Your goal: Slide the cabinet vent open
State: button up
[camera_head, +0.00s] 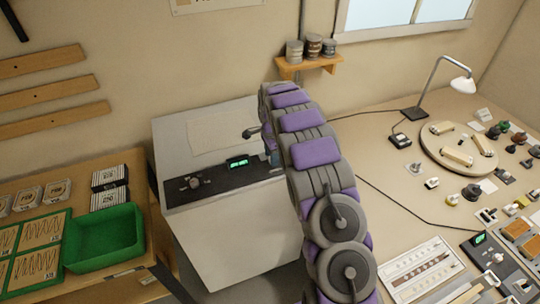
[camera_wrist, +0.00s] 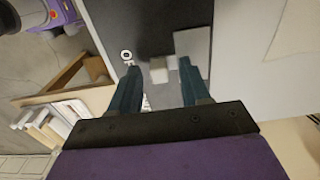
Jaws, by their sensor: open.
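The light grey cabinet (camera_head: 235,235) stands in the middle of the head view, with a dark control strip (camera_head: 220,184) across it. The strip carries a knob (camera_head: 194,183) and a green-lit display (camera_head: 238,162). In the wrist view, a dark panel (camera_wrist: 150,25) holds a small pale block (camera_wrist: 158,70) and a grey plate (camera_wrist: 194,46). My gripper (camera_wrist: 160,68) is open, and the pale block shows between its fingertips. I cannot tell whether they touch it. My arm hides the right part of the cabinet in the head view. I cannot make out which part is the vent.
A green tray (camera_head: 104,240) sits on the left bench. The right bench holds a lamp (camera_head: 460,84), a round turntable (camera_head: 440,140) and many small parts. A wooden shelf (camera_head: 308,64) with cans is on the back wall. A cable runs across the right bench beside my arm.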

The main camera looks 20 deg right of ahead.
jog(key=shift+d+r, duration=0.1)
jog(key=shift+r, duration=0.35)
notch_tip(320, 180, up, 16)
jog(key=shift+a+p, duration=0.25)
jog(key=shift+p, duration=0.15)
jog(key=shift+a+r, duration=0.15)
